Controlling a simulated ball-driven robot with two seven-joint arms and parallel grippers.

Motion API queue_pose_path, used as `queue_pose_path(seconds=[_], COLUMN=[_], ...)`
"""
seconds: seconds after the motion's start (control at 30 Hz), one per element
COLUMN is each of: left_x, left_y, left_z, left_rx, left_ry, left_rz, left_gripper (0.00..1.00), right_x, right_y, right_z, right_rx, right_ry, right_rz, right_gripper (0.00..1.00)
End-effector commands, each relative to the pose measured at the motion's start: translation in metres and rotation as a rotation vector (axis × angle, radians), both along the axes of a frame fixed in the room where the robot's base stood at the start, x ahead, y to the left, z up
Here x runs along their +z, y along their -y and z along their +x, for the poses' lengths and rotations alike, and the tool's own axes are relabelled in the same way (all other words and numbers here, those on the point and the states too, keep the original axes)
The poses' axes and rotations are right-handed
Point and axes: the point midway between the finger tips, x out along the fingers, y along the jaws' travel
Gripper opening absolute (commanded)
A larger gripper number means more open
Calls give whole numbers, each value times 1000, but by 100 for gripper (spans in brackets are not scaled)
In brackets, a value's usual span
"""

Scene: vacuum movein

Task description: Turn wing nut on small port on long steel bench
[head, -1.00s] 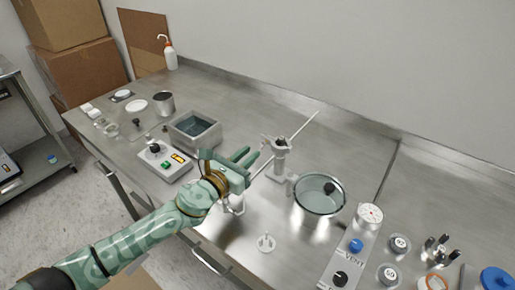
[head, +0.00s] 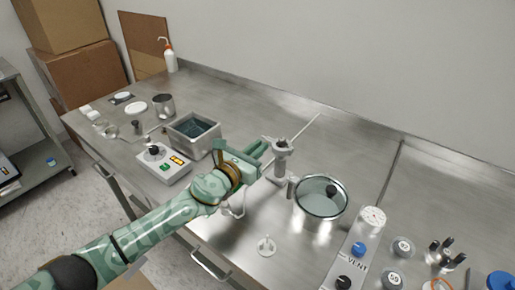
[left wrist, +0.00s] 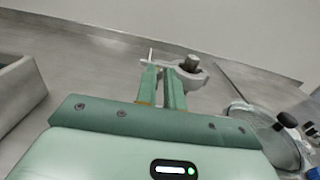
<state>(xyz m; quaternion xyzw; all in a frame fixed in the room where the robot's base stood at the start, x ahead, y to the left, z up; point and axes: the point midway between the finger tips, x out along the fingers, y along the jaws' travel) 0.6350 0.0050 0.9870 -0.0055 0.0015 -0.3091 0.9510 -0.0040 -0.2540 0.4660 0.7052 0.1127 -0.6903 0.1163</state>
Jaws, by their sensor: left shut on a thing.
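The small port (head: 281,147) is a grey metal fitting with a clamp on a short upright post, standing on the long steel bench (head: 345,118). It also shows in the left wrist view (left wrist: 196,75) as a pale ring with a dark top, just beyond my fingers. My left gripper (head: 262,151) is beside the port on its left, green fingers pointing at the clamp. In the left wrist view the fingers (left wrist: 164,78) are close together at the clamp's side, shut on the wing nut. The nut itself is mostly hidden by the fingers. My right gripper is not in view.
A round glass-lidded vessel (head: 320,197) stands right of the port. A steel bath (head: 194,137) and a control box (head: 163,165) stand left. A vent panel (head: 352,250) is at front right. The back of the bench is clear.

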Motion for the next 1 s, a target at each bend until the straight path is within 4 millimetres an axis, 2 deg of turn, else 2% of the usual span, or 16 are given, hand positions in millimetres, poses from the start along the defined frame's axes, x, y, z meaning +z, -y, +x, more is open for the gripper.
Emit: queue_pose_path(seconds=[1.0], left_x=[-2], left_y=[-4], left_z=[2], left_rx=[1], left_ry=[-340], left_rz=[-465], left_gripper=[0], right_x=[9], right_y=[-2], right_z=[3], right_rx=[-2], right_ry=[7], right_rz=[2], right_gripper=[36])
